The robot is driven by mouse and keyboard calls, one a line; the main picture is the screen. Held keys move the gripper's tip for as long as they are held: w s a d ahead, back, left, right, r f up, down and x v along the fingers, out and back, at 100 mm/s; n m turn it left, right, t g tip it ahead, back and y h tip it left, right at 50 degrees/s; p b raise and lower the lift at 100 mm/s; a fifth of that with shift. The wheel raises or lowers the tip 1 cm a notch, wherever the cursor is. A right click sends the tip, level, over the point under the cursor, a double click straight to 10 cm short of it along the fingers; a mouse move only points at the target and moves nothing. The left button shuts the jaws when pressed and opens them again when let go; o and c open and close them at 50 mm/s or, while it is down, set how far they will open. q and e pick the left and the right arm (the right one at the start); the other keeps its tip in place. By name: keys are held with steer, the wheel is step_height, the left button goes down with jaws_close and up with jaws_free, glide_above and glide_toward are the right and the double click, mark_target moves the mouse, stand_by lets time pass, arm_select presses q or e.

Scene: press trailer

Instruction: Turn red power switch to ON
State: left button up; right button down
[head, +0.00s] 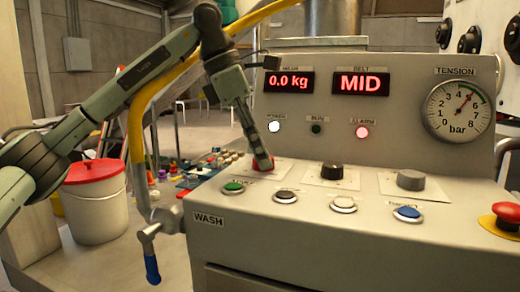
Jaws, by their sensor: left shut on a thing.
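The red power switch (257,168) sits on a pale plate at the left of the panel's sloped top. Only a little red shows around my fingers, so its pointer and any ON mark are hidden. My left gripper (263,161) points down from above and is shut on the switch. A white lamp (274,126), apparently labelled power, is lit on the upright panel above it. My right gripper is not in view.
A black knob (332,171) and a grey knob (411,180) stand to the right. Green (233,187) and blue (408,213) buttons lie in front. A red emergency button (507,213) is at far right. A yellow pipe (138,112) and blue-handled crank (152,267) flank the left edge.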

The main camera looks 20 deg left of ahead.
arm_select(q)
steer(key=shift+m, duration=0.3)
steer(key=o, duration=1.1)
steer(key=shift+o, duration=0.2)
steer(key=v, duration=1.2)
steer(key=shift+w, duration=0.1)
